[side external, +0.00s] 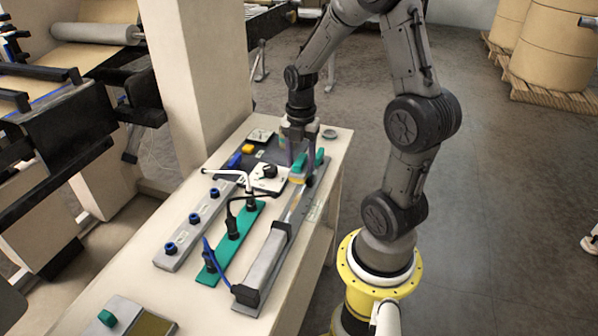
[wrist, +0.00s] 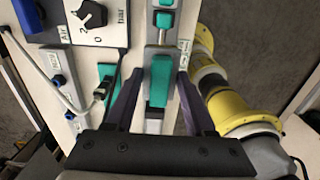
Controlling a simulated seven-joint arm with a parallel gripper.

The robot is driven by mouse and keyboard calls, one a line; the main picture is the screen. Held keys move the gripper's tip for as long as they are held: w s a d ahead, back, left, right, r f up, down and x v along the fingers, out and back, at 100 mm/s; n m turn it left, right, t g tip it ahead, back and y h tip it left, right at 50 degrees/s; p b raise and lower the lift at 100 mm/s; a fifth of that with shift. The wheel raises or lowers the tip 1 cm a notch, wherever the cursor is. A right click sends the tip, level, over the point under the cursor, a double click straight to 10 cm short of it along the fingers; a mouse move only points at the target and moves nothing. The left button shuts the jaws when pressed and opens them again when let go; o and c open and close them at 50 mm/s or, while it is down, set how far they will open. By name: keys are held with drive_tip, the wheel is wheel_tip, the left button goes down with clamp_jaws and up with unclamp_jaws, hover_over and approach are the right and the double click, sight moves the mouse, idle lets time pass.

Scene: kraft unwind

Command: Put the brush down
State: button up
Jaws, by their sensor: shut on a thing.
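My gripper (side external: 298,150) reaches down over the far part of the bench, its jaws pointing at the bench top. In the wrist view its two purple fingers (wrist: 161,76) stand either side of a teal block with a grey part at its far end, which I take to be the brush (wrist: 160,82). The brush also shows as a teal piece in the side view (side external: 299,164), below the fingers. The gripper is shut on it. It lies over a long grey rail; whether it touches the rail is hard to tell. The finger contact is not clearly visible.
The white bench (side external: 340,150) carries a green strip with black plugs (side external: 232,240), a grey strip with blue knobs (side external: 195,218) and a gauge panel with a black dial (wrist: 92,13). A white bent tube (side external: 238,174) stands left of the gripper. A pillar (side external: 190,80) rises behind.

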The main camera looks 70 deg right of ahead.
idle(0.3)
drive_tip(key=shift+s+a, duration=0.15)
drive_tip(key=shift+s, duration=0.1)
drive_tip(key=w+a+r+n, duration=0.2)
drive_tip(key=a+n, duration=0.7)
drive_tip(key=a, duration=1.1)
drive_tip(key=s+a+r+n, duration=0.1)
drive_tip(key=s+a+n, duration=0.35)
drive_tip(key=a, duration=0.35)
drive_tip(key=s+a+r+n, duration=0.1)
drive_tip(key=s+a+n, duration=0.35)
drive_tip(key=a, duration=0.35)
drive_tip(key=w+a+f, duration=0.2)
drive_tip(key=a+f, duration=0.1)
drive_tip(key=w+a+f, duration=0.3)
drive_tip(key=a, duration=0.1)
drive_tip(key=w+a+f, duration=0.3)
drive_tip(key=shift+a+f, duration=0.2)
drive_tip(key=shift+f, duration=0.05)
drive_tip(key=shift+w+a+f, duration=0.2)
drive_tip(key=shift+f, duration=1.8)
